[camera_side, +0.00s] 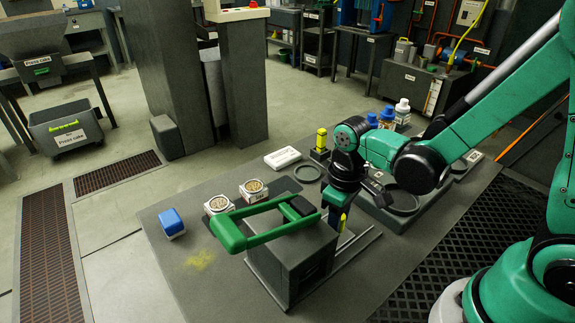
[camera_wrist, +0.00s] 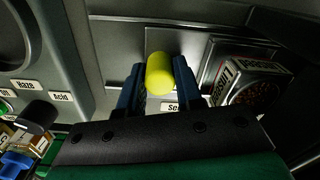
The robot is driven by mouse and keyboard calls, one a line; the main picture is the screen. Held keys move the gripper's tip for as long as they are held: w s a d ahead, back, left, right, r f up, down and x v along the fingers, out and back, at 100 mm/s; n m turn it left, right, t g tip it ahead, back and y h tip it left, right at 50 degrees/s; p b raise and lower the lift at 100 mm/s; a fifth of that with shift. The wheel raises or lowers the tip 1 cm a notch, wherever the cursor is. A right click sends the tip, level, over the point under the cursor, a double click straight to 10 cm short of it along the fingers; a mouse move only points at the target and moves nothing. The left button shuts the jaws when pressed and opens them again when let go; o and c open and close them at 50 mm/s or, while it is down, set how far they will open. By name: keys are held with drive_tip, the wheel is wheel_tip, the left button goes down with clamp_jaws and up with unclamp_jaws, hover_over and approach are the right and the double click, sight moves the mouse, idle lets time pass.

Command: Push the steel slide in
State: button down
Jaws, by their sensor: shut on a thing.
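In the side view my gripper (camera_side: 338,212) points down at the right side of a dark grey box-shaped unit (camera_side: 290,255) with a green handle frame (camera_side: 232,236). A bit of yellow shows at its fingertips. In the wrist view the blue fingers of my gripper (camera_wrist: 158,85) are shut around a yellow knob (camera_wrist: 159,73). A flat steel slide (camera_wrist: 188,42) shows behind the knob. A label reading "Se…" is partly hidden by a finger. The slide's far end and how the knob joins it cannot be made out.
A blue-topped block (camera_side: 172,222) and two round-topped containers (camera_side: 254,190) stand left on the grey bench (camera_side: 160,255). A white tray (camera_side: 282,157), a yellow-topped post (camera_side: 321,140) and bottles (camera_side: 402,112) stand behind. In the wrist view an open labelled box (camera_wrist: 255,82) sits right of the fingers.

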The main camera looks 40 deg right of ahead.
drive_tip(key=c, duration=0.6)
unclamp_jaws()
drive_tip(key=shift+r, duration=2.8)
